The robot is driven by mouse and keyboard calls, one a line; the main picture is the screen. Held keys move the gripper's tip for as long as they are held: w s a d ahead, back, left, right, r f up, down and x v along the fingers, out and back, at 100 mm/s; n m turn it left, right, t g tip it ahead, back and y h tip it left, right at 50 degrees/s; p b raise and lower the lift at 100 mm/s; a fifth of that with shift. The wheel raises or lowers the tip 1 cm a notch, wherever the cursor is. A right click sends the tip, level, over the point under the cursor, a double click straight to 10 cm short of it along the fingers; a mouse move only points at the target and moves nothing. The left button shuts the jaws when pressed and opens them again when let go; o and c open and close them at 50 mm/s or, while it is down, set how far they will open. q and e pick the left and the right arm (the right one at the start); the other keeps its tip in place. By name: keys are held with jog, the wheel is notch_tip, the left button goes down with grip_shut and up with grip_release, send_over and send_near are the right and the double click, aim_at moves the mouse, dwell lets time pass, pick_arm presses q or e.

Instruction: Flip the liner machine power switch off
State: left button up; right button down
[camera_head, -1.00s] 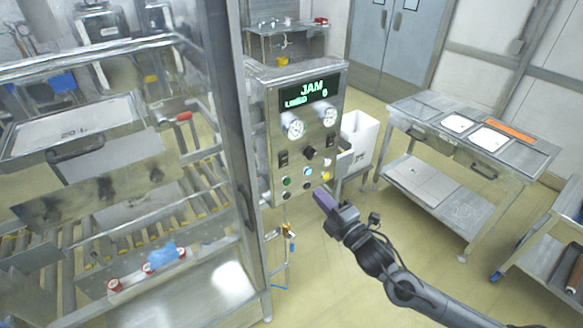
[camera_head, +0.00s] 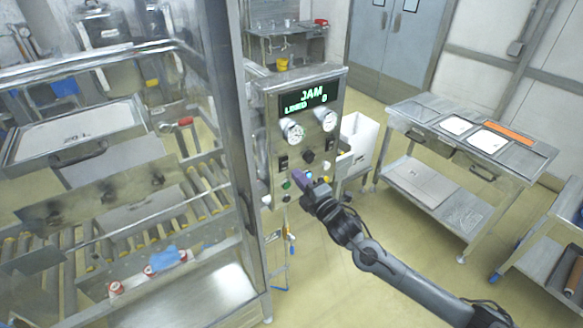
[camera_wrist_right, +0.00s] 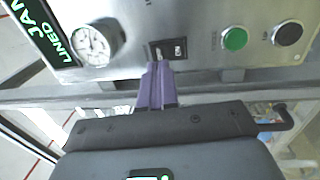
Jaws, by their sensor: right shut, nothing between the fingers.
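The liner machine's steel control panel (camera_head: 303,110) stands in the middle of the head view, its display reading JAM and LINED 0. A black rocker switch (camera_head: 283,161) sits under the left gauge; it shows close up in the right wrist view (camera_wrist_right: 160,51), a small dark plate beside it. A second switch (camera_head: 330,145) sits under the right gauge. I cannot read which is for power. My right gripper (camera_head: 297,174), with purple fingers, is shut and empty. Its fingertips (camera_wrist_right: 158,66) are at the left switch's edge; contact is unclear. My left gripper is not in view.
A green button (camera_wrist_right: 235,39) and a black button (camera_wrist_right: 287,33) lie beside the switch. A black knob (camera_head: 308,156) is on the panel's middle. The machine's metal frame post (camera_head: 232,130) stands just left. A steel table (camera_head: 470,140) is at right, with open floor before it.

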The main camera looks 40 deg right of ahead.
aim_at(286, 162)
jog(key=shift+w+d+r+p, duration=0.1)
jog(key=shift+w+r+p, duration=0.05)
jog(key=shift+w, duration=0.9)
jog(key=shift+w+d+r+p, duration=0.1)
jog(key=shift+w+p, duration=0.05)
jog(key=shift+w, duration=0.85)
jog(key=shift+r, duration=0.1)
jog(key=p, duration=0.1)
jog(key=g+p, duration=0.1)
jog(key=p, duration=0.1)
jog(key=shift+w+r, duration=0.2)
jog(key=shift+r, duration=0.1)
jog(key=shift+f, duration=0.4)
jog(key=shift+r, duration=0.1)
